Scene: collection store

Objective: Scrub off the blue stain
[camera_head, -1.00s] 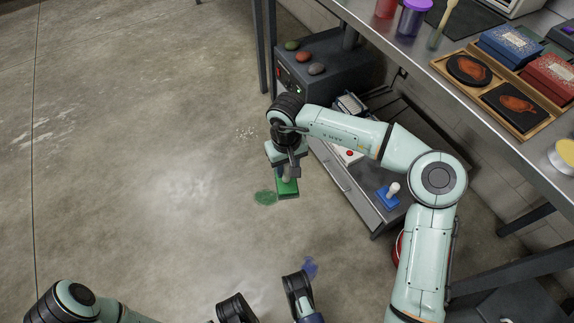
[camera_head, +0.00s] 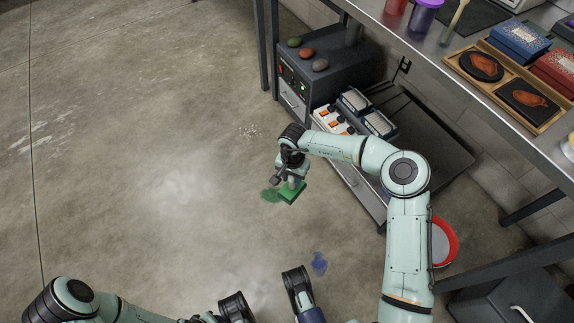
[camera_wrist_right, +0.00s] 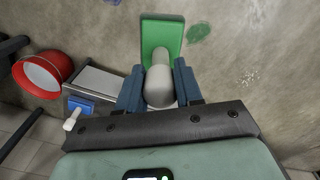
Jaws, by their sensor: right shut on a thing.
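The blue stain (camera_head: 319,262) is a small smear on the concrete floor, near the bottom centre of the head view. My right gripper (camera_head: 288,178) is shut on the pale handle of a green scrubber (camera_head: 292,192). The green block also shows in the right wrist view (camera_wrist_right: 161,36), beyond the blue fingers. It is close beside a green stain (camera_head: 270,195), away from the blue one. I cannot tell whether it touches the floor. A blue scrubber (camera_wrist_right: 81,104) with a white handle lies on the low shelf in the wrist view; my arm hides it in the head view.
A red-rimmed bucket (camera_head: 451,242) stands right of my right arm. A low shelf unit (camera_head: 357,182) and a dark cabinet (camera_head: 325,78) with stones on top stand beneath the metal workbench (camera_head: 436,48). The floor on the left is clear.

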